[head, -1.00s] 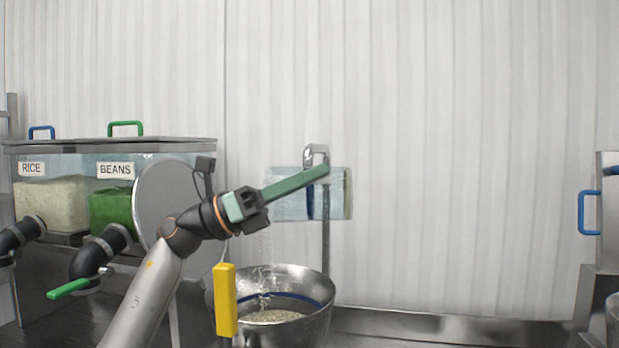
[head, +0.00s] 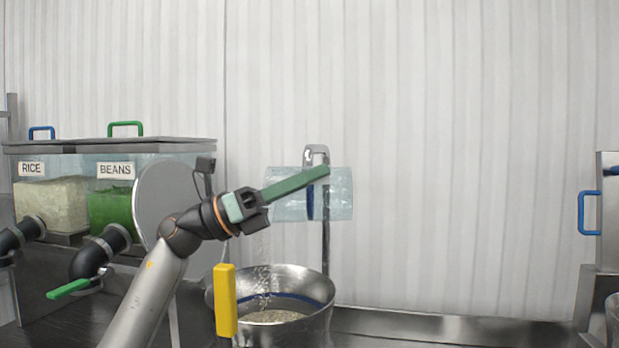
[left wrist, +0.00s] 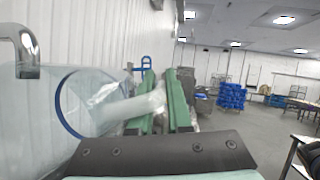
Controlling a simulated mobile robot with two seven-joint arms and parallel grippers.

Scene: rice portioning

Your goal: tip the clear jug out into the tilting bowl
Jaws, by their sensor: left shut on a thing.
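The clear jug (head: 338,195) lies on its side in the air above the tilting bowl (head: 322,318), with a dark blue band around it. My left gripper (head: 325,173), with green fingers, is shut on the jug's handle. In the left wrist view the clear handle (left wrist: 140,107) sits between the green fingers (left wrist: 163,100), and the jug body (left wrist: 92,110) is to their left. Pale grains (head: 263,262) fall from below the jug's left end into the bowl. A pale heap (head: 272,316) lies inside it. My right gripper is not seen.
A yellow handle (head: 225,300) stands at the bowl's left front. A metal tap (head: 316,154) stands behind the jug. Rice (head: 48,205) and beans (head: 108,208) dispensers with black pipes are at left. A blue handle (head: 588,212) is at far right.

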